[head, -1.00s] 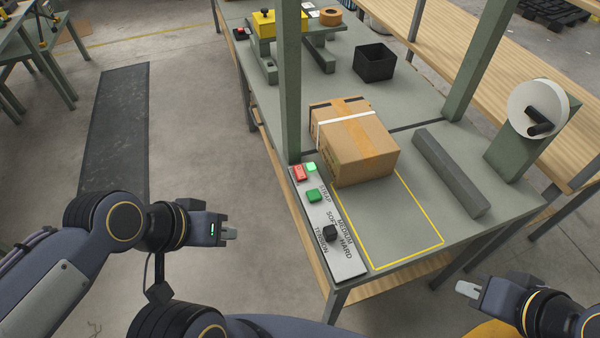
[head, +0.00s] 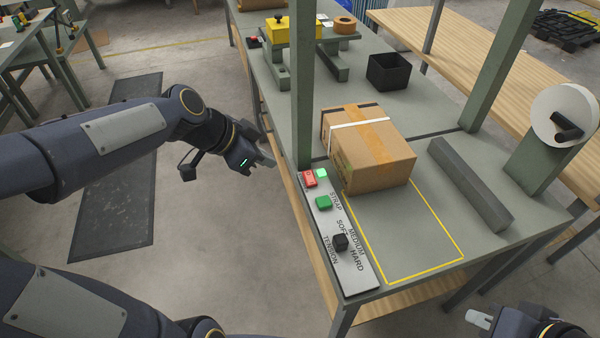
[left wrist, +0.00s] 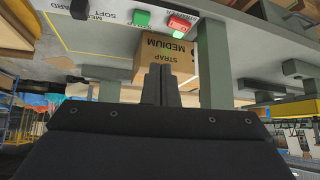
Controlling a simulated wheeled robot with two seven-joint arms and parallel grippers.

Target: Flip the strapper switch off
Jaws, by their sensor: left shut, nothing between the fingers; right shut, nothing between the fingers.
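The strapper's control panel (head: 347,270) lies along the near left edge of the bench. At its far end are a red switch (head: 308,178) and a small lit green lamp (head: 321,173). A green button (head: 323,202) and a black tension knob (head: 340,242) sit nearer. My left gripper (head: 266,161) is shut and empty, left of the panel's far end and apart from it. In the left wrist view the shut fingers (left wrist: 164,85) point toward the panel, with the red switch (left wrist: 180,24) above them. My right gripper (head: 479,319) is shut and empty at the bottom right, off the bench.
A strapped cardboard box (head: 368,148) sits beside the panel, partly within a yellow outline. A green post (head: 303,90) rises just beyond the red switch. A grey bar (head: 470,185), a white roll (head: 562,115) and a black bin (head: 388,71) are also on the bench.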

